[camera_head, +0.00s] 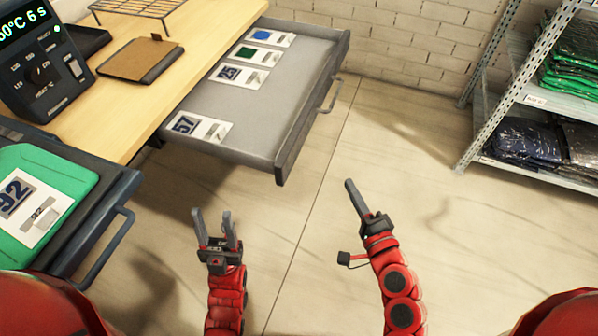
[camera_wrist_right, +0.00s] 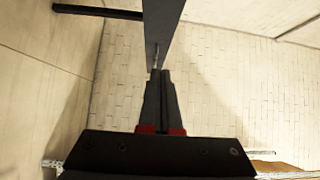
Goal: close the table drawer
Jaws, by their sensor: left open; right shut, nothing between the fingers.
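The grey table drawer (camera_head: 284,60) is pulled out from the wooden table (camera_head: 120,97). Its dark front panel (camera_head: 311,110) faces right and carries a bar handle (camera_head: 333,96). Several labelled sheets lie inside, with blue, green and numbered prints. My right gripper (camera_head: 350,185) is shut and empty, below and right of the front panel, apart from it in the head view. In the right wrist view its fingers (camera_wrist_right: 160,77) are together, pointing toward a dark panel (camera_wrist_right: 160,30); contact cannot be told. My left gripper (camera_head: 212,212) is open and empty, below the drawer in the picture.
A dark tray with a handle (camera_head: 112,244) holds a green package (camera_head: 45,205) at lower left. A control box (camera_head: 38,62), a clipboard (camera_head: 141,58) and a wire rack (camera_head: 135,8) stand on the table. A metal shelf (camera_head: 508,80) is at right. Open floor lies between.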

